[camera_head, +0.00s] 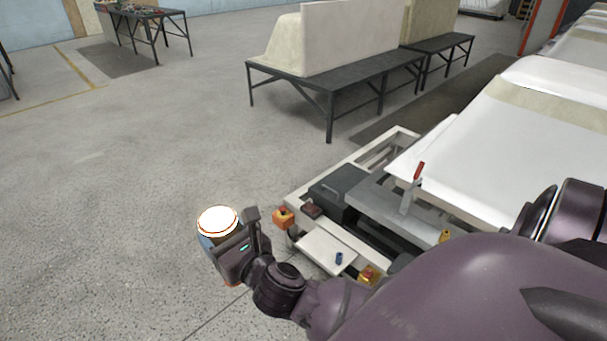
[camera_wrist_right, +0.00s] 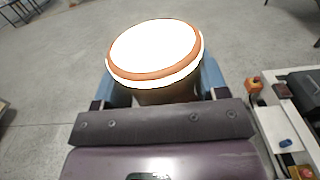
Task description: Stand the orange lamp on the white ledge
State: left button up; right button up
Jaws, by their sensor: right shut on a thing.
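The orange lamp (camera_head: 218,222) has a bright white glowing top with an orange rim. It also shows large in the right wrist view (camera_wrist_right: 155,50). My right gripper (camera_head: 222,241) is shut on it, with blue fingers on both sides of its body, above open floor. The lower part of the lamp is mostly hidden by the gripper. A white ledge (camera_head: 318,249) on the front of the machine lies to the right of the lamp, apart from it. It also shows at the right wrist view's right edge (camera_wrist_right: 277,125). My left gripper is not in view.
A small blue knob (camera_head: 339,258) stands on the ledge. An orange box (camera_head: 283,217), a dark red box (camera_head: 311,208) and a red-and-yellow button (camera_head: 368,275) are close by. A red-handled clamp (camera_head: 418,172) rises behind. Floor left of the machine is clear.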

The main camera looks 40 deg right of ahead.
aim_at(322, 247)
jog(key=i, duration=1.1)
jog(key=i+z, duration=0.2)
jog(key=z, duration=0.25)
jog(key=i+j+z, duration=0.1)
jog(key=z, duration=1.85)
jog(key=i+j, duration=0.05)
